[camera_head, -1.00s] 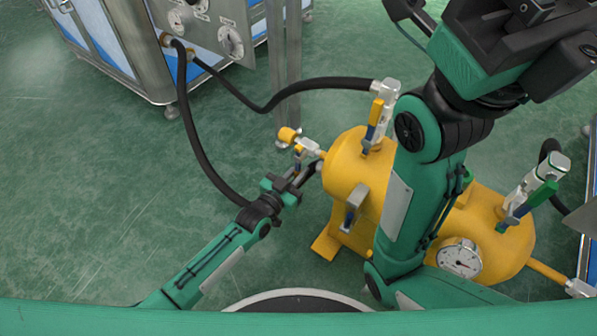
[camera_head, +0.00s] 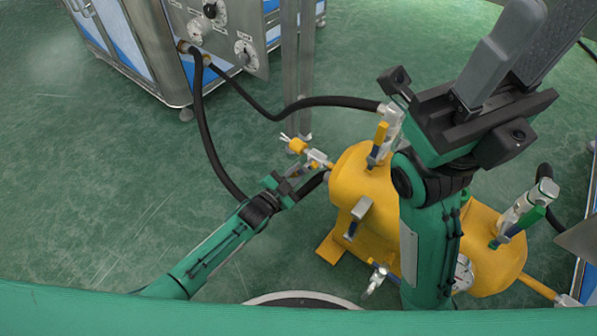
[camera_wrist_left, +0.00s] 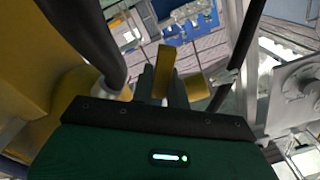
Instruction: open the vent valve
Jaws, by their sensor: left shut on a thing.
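The yellow tank (camera_head: 361,176) lies right of centre in the head view. A small metal valve (camera_head: 317,159) sits on the pipe at its left end, with a yellow outer end piece (camera_head: 298,146). My left gripper (camera_head: 291,178) is just below this valve. In the left wrist view a yellow lever (camera_wrist_left: 163,72) stands between the dark fingers, and the gripper (camera_wrist_left: 163,88) is shut on it. The lever's lower part is hidden. My right gripper (camera_head: 510,58) is raised above the tank, with its grey fingers pointing up and away; their gap is unclear.
A steel cabinet (camera_head: 150,45) with knobs stands at the upper left. Black hoses (camera_head: 205,140) run from it, one to a yellow-handled valve (camera_head: 380,138). A gauge (camera_head: 463,272) is partly hidden by my right arm.

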